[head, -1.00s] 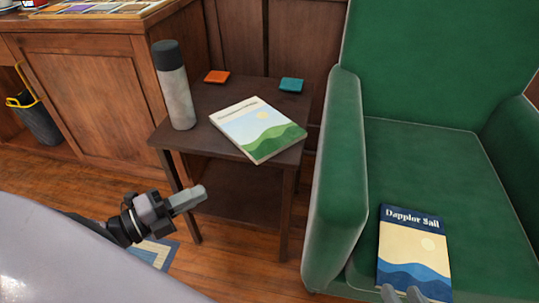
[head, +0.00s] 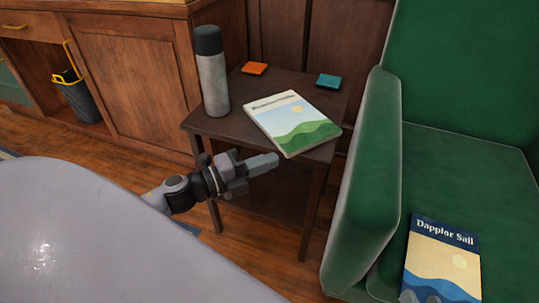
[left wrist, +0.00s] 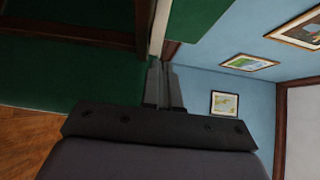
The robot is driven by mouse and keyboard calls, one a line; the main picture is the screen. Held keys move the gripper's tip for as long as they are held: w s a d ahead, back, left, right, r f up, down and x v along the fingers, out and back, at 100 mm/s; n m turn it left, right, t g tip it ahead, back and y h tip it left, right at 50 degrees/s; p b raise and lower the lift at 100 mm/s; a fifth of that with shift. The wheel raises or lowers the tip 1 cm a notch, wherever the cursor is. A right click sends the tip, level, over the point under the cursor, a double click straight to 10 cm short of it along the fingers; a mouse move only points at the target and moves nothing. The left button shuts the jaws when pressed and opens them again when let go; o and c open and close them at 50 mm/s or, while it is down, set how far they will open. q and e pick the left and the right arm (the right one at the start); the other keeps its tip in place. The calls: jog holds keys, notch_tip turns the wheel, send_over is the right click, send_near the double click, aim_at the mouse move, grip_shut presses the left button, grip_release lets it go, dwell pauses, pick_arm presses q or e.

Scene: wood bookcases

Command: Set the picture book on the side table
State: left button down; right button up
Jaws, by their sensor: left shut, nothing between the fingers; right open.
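A book with a sun and green hills on its cover (head: 293,125) lies flat on the dark wood side table (head: 235,126). Another book, titled "Dapplor Sail" (head: 441,262), lies on the green armchair seat; its lower edge is cut off. I cannot tell which is the picture book. My left gripper (head: 275,160) is shut and empty, in front of the table and below the hills book in the picture; it also shows in the left wrist view (left wrist: 163,85). Grey tips of my right gripper (head: 420,297) show at the bottom edge, open, over the lower end of the Dapplor Sail book.
A grey bottle with a dark lid (head: 213,80) stands at the table's left. An orange coaster (head: 254,68) and a teal coaster (head: 328,81) lie at its back. The green armchair (head: 365,185) stands close on the right. A wooden cabinet (head: 130,85) stands left.

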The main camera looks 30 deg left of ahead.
aim_at(280, 146)
pick_arm(q)
jog(key=shift+w+a+b, duration=0.15)
jog(key=shift+w+a, duration=0.05)
jog(key=shift+w, duration=0.5)
jog(key=shift+w+a+b, duration=0.15)
jog(key=shift+w+a, duration=0.05)
jog(key=shift+w, duration=0.5)
jog(key=shift+w+a, duration=0.15)
jog(key=shift+w, duration=0.35)
jog(key=shift+w+a, duration=0.15)
jog(key=shift+w, duration=0.35)
